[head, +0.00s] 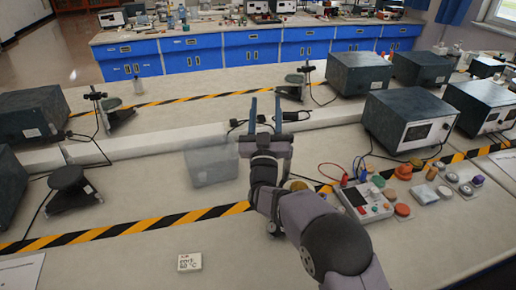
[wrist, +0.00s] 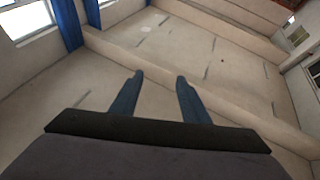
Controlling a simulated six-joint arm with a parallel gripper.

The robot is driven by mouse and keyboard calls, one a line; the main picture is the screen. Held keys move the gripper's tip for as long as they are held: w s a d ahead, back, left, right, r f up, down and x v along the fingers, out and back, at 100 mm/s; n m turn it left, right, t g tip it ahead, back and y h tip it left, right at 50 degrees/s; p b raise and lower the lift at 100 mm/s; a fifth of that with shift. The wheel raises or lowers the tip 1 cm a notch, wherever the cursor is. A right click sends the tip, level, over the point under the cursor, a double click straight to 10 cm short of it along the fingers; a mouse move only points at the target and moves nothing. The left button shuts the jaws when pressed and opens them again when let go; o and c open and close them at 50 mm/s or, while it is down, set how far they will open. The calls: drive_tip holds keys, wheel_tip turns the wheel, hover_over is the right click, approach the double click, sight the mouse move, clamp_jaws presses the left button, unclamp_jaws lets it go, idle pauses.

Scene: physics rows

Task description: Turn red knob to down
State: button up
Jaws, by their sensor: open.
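My gripper (head: 265,113) is raised above the near bench, with its two blue fingers apart and nothing between them. In the wrist view, my gripper (wrist: 160,79) is also open and empty and faces the upper room. An orange-red round piece (head: 403,172) and a duller reddish one (head: 402,209) are on the bench at right, beside a pale control box (head: 366,201). I cannot tell which of these, if either, is the red knob, or how it is turned. The gripper is well to the left of them and apart. No knob shows in the wrist view.
Dark instrument boxes (head: 410,119) stand at the right and back right. A clear bin (head: 211,163) is left of my arm. A black stand (head: 68,184) is farther left. A small white box (head: 189,262) lies on open bench at the front.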

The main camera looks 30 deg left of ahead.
drive_tip(key=s+d+f+n+g+y+p, duration=0.2)
drive_tip(key=s+d+f+n+g, duration=0.1)
drive_tip(key=f+g, duration=0.25)
drive_tip(key=s+d+f+n+g+y+p, duration=0.2)
drive_tip(key=s+f+g+y, duration=0.1)
drive_tip(key=f+g, duration=0.25)
wheel_tip(320, 180, down, 5)
drive_tip(key=shift+g, duration=0.3)
drive_tip(key=shift+p+x, duration=1)
drive_tip(key=shift+x, duration=2.75)
drive_tip(key=shift+w+f, duration=0.1)
drive_tip(key=shift+f, duration=0.05)
clamp_jaws()
